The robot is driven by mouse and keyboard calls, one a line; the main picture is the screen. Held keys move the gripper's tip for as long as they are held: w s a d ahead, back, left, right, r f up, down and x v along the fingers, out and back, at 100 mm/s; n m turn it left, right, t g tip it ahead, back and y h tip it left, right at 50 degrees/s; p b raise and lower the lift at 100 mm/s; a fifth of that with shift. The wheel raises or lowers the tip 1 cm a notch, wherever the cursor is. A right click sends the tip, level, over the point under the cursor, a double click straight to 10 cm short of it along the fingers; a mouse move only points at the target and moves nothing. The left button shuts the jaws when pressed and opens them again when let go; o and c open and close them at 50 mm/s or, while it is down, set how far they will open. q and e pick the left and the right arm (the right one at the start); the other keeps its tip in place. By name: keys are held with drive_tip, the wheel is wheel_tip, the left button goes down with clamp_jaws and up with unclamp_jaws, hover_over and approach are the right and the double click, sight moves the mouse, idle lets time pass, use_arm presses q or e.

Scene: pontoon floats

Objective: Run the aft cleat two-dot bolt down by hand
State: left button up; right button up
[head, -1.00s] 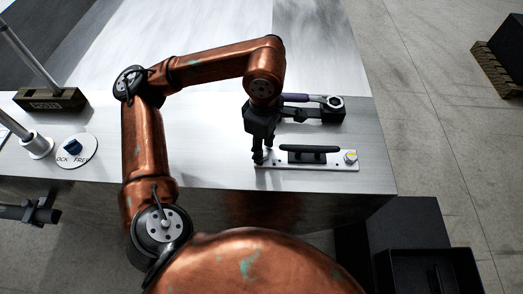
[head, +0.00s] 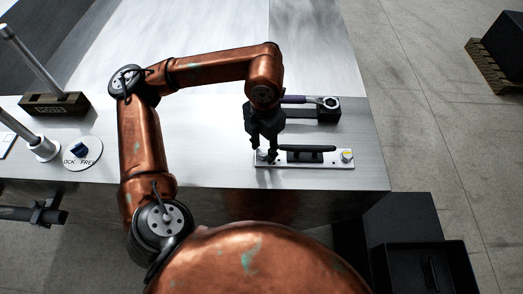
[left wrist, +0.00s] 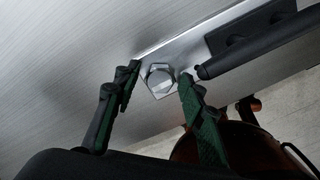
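The cleat is a black bar (head: 305,149) on a pale metal plate (head: 325,158) near the table's front edge. A hex bolt head (left wrist: 159,78) sits at the plate's left end; no dots can be made out on it. My left gripper (head: 266,155) points down over that end. In the left wrist view its two green-padded fingers (left wrist: 158,82) stand on either side of the bolt head, with a gap at the left finger. The right finger is very close; contact cannot be told. Another bolt (head: 347,155) with a yellow mark is at the plate's right end. My right gripper is not seen.
A purple-handled ratchet wrench (head: 330,102) lies on a black holder (head: 327,115) behind the cleat. A blue knob on a round label (head: 82,151) and a lever in a dark block (head: 55,104) are at left. A black bin (head: 430,270) stands at lower right.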

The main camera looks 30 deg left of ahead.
use_arm(q)
drive_tip(key=n+p, duration=0.1)
drive_tip(key=n, duration=0.4)
drive_tip(key=shift+s+r+n, duration=0.1)
drive_tip(key=shift+r+n, duration=0.05)
drive_tip(key=shift+n, duration=0.25)
drive_tip(key=n, duration=0.3)
drive_tip(key=shift+p, duration=0.3)
drive_tip(key=shift+w, duration=0.25)
drive_tip(key=c, duration=0.5)
drive_tip(key=shift+s, duration=0.1)
drive_tip(key=c, duration=0.5)
drive_tip(key=shift+o, duration=0.2)
drive_tip(key=m+b, duration=0.1)
drive_tip(key=m, duration=0.3)
drive_tip(key=shift+f+b, duration=0.3)
drive_tip(key=shift+b, duration=0.1)
drive_tip(key=m+b, duration=0.2)
drive_tip(key=m, duration=0.3)
drive_tip(key=shift+d+m, duration=0.1)
drive_tip(key=shift+m, duration=0.2)
drive_tip(key=shift+m+b, duration=0.3)
drive_tip(key=shift+m, duration=0.7)
drive_tip(key=shift+r, duration=0.1)
